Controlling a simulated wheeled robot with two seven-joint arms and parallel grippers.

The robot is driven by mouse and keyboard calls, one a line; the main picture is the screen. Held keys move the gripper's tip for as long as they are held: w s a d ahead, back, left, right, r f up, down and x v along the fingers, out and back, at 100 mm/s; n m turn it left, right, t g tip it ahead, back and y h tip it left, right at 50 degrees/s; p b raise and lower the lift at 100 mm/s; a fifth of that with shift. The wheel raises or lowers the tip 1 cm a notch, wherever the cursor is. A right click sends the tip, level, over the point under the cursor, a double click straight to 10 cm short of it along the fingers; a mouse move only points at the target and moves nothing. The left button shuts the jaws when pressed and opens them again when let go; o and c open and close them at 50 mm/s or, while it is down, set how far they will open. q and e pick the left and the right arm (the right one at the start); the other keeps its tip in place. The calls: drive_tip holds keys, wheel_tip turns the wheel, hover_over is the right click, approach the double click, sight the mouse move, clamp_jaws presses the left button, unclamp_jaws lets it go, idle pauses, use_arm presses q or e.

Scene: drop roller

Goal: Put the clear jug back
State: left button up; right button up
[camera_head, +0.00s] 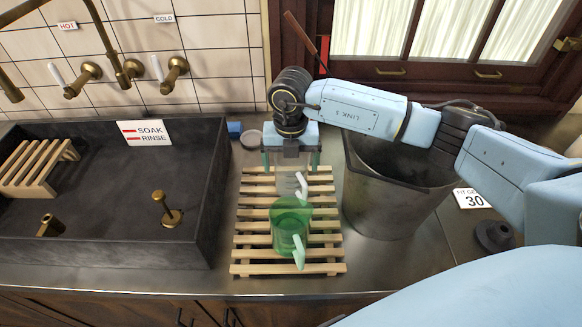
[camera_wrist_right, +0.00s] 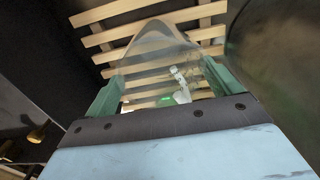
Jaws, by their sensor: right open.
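The clear jug (camera_head: 288,186) stands on the wooden slatted rack (camera_head: 245,269), its pale handle at its right. It is see-through, and its edges are hard to make out. My right gripper (camera_head: 291,164) is open above its far side, fingers apart. In the right wrist view the clear jug (camera_wrist_right: 158,48) shows between and beyond the two green fingers (camera_wrist_right: 163,88); I cannot tell whether they touch it. A green jug (camera_head: 290,226) with a pale green handle stands on the rack just in front of it. My left gripper is out of view.
A dark sink (camera_head: 110,249) with a soak/rinse sign (camera_head: 144,133) lies left of the rack. A grey metal bin (camera_head: 381,205) stands close on the right. A blue block (camera_head: 234,130) and a round lid (camera_head: 249,139) lie behind.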

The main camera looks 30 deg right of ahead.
wheel_tip(320, 180, up, 10)
drive_tip(key=shift+b, duration=0.3)
idle(0.3)
